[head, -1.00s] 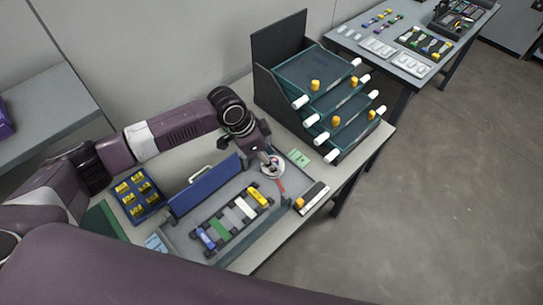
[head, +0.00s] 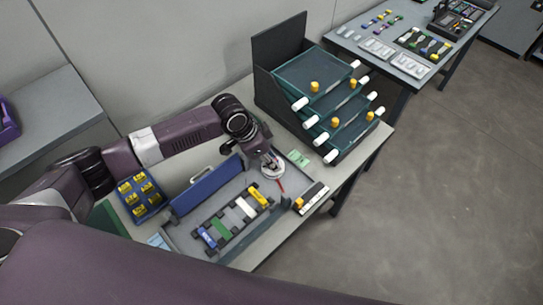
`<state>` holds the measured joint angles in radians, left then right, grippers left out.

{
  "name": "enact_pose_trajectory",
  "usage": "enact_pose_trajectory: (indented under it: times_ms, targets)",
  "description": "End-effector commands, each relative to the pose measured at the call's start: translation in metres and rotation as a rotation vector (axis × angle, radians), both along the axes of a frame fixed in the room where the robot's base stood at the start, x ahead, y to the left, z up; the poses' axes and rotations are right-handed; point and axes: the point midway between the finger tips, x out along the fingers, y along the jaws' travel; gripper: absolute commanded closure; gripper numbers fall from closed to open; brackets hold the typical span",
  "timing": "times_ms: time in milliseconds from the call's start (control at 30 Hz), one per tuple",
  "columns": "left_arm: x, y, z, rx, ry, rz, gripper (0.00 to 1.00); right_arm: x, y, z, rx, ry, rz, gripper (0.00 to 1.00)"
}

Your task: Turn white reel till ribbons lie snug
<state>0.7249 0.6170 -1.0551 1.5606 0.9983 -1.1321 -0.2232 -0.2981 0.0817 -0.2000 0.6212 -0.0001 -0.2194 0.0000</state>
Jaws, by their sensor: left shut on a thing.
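The white reel (head: 279,174) lies flat at the far right part of the grey tray (head: 181,237) on the near table. My left gripper (head: 272,163) reaches down onto the reel from above and is shut on it, covering part of its top. A thin red strip (head: 282,186) shows at the reel's near side; how snugly any ribbon lies is too small to tell. My right gripper is not in view.
Beside the reel lies a dark rack (head: 232,222) with blue, green, white and yellow pieces. A blue raised lid (head: 205,186) stands behind it. A shelf of sloped trays (head: 312,75) stands close behind my gripper. A yellow-piece box (head: 139,195) sits left.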

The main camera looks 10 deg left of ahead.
Motion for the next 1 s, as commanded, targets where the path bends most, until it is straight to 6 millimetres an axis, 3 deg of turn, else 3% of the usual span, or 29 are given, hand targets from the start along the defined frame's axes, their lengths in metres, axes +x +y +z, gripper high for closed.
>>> enact_pose_trajectory:
  times_ms: [33,200,600,633,700,800,1000]
  targets:
    - [-0.002,-0.001,0.006,-0.001,0.003,0.031,0.99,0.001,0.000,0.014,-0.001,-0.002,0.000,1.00]
    - [-0.001,-0.001,0.004,-0.001,0.002,0.134,0.99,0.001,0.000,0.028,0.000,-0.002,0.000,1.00]
    - [0.000,-0.001,0.001,-0.002,-0.002,0.168,0.99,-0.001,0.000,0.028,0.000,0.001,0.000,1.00]
    - [0.000,-0.001,0.001,-0.002,-0.002,0.168,0.73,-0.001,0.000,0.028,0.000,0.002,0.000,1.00]
    - [0.000,-0.001,0.001,-0.002,-0.002,0.168,0.65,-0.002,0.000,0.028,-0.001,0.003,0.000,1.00]
    - [0.000,-0.001,0.001,-0.002,-0.002,0.168,0.57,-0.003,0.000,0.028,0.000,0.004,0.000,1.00]
    - [0.000,0.000,0.001,-0.002,-0.001,0.168,0.57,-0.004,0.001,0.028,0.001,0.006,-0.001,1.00]
